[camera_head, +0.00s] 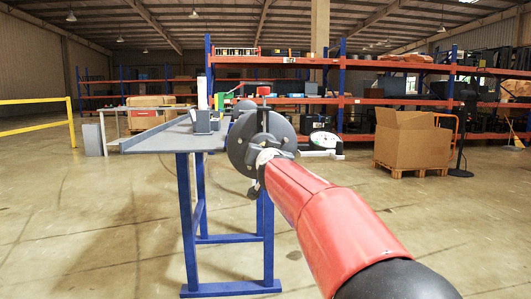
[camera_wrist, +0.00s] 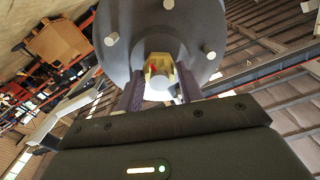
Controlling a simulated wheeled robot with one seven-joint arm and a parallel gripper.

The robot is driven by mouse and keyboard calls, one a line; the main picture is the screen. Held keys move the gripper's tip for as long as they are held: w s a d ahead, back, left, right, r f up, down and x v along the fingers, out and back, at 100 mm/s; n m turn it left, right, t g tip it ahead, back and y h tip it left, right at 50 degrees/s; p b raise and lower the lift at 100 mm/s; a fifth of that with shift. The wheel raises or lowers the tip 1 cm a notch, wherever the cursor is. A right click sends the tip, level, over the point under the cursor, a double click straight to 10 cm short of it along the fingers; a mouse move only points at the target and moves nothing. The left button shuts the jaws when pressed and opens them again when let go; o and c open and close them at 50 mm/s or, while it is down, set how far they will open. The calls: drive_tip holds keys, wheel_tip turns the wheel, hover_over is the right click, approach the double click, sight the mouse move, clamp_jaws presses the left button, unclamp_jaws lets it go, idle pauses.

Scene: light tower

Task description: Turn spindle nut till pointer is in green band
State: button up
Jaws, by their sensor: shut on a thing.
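In the wrist view a brass-coloured spindle nut (camera_wrist: 151,70) sits at the middle of a round grey flange (camera_wrist: 118,20) with several bolt heads. A pale round spindle end shows in front of the nut. My gripper (camera_wrist: 160,88) is shut on the nut, one dark finger on each side. In the head view the grey flange (camera_head: 240,146) stands at the table's end, with my red arm reaching to it. My gripper and the nut are mostly hidden there. I cannot make out the pointer or the green band.
A grey-topped table (camera_head: 165,139) with blue legs runs left of the flange and carries a small grey block and upright white and green pieces.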

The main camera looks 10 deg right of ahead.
drive_tip(key=shift+m, duration=0.3)
drive_tip(key=m, duration=1)
drive_tip(key=m+b, duration=0.1)
drive_tip(key=m, duration=0.9)
drive_tip(key=shift+f+m, duration=0.2)
drive_tip(key=shift+m, duration=0.2)
drive_tip(key=o, duration=1)
